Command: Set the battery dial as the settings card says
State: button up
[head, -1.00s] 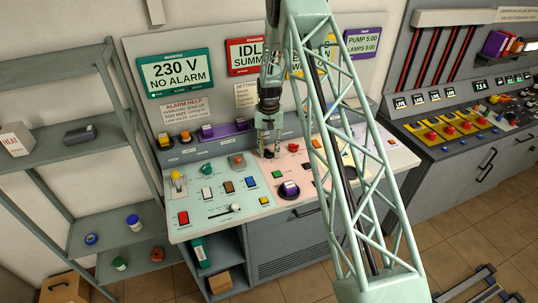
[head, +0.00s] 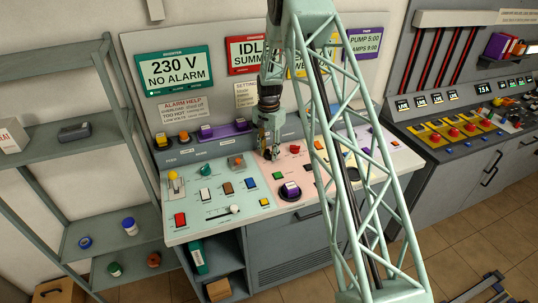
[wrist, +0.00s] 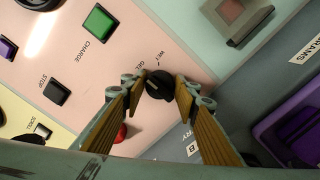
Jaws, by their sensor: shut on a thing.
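The battery dial (wrist: 159,85), a small black round knob with a pale pointer line, sits on the pink panel in the wrist view. Small lettering beside it seems to read GEL and WET. My gripper (wrist: 155,88) has its two brown-padded fingers around the knob, one on each side, shut on it. In the head view my gripper (head: 268,152) stands at the back of the pink panel and mostly hides the dial. The settings card (head: 246,94) hangs on the back wall, partly covered by my arm; its text is too small to read.
A red knob (head: 295,149) is close to the right of my gripper. A green button (wrist: 97,22) marked CHARGE and a black STOP button (wrist: 57,90) share the pink panel. A purple-framed switch (head: 242,125) stands behind on the ledge.

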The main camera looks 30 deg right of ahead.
aim_at(269, 152)
dwell(0.4)
jog(key=o, duration=0.7)
jog(key=shift+o, duration=0.2)
jog(key=shift+r, duration=0.15)
notch_tip(269, 152, up, 12)
dwell(0.9)
